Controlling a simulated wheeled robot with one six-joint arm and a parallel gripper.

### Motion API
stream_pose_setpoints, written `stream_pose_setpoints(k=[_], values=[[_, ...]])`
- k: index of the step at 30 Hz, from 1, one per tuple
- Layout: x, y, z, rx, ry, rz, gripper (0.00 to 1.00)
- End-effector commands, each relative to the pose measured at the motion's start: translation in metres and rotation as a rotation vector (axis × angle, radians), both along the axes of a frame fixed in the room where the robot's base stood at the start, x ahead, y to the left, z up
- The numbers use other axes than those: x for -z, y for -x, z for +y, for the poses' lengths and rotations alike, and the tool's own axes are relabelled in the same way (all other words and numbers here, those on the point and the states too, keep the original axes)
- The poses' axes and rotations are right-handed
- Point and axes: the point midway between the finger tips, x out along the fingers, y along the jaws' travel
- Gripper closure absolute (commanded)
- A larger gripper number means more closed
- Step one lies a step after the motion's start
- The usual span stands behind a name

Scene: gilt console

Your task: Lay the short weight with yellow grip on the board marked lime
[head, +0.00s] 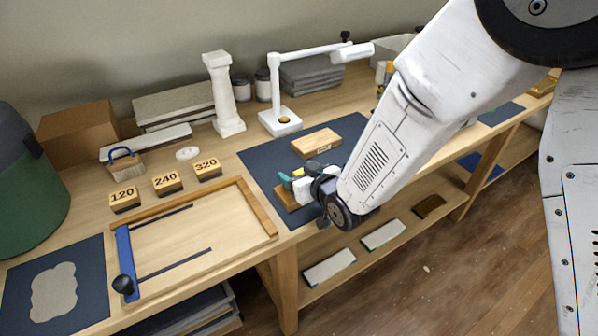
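My gripper (308,188) is low over the near edge of the dark blue mat, seen from behind and partly hidden by my own wrist. I cannot tell whether its fingers are open or shut. A small yellow part (298,172) and a teal part (285,181) show just beside it; they may be weight grips, but their bodies are mostly hidden. A wooden board (287,199) lies partly under the gripper. Another wooden board (318,141) lies farther back on the mat, with a small label on its front too small to read.
The mat (258,160) lies on a wooden bench. A white stand lamp (281,122) and a white column (223,95) stand behind it. Blocks marked 120 (124,199), 240 (167,183) and 320 (207,168) and a wooden frame (262,212) are on the left.

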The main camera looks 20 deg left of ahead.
Motion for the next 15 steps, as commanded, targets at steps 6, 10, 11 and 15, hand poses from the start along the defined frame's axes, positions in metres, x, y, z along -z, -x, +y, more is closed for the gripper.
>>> stream_pose_setpoints(k=[6, 10, 11, 15], values=[[0.000, 0.000, 0.000, 0.000, 0.000, 0.000, 0.35], [-0.005, 0.001, -0.001, 0.000, -0.002, -0.001, 0.35], [-0.006, 0.003, -0.003, 0.000, -0.002, -0.001, 0.35], [-0.014, 0.017, -0.020, 0.001, -0.001, -0.001, 0.35]])
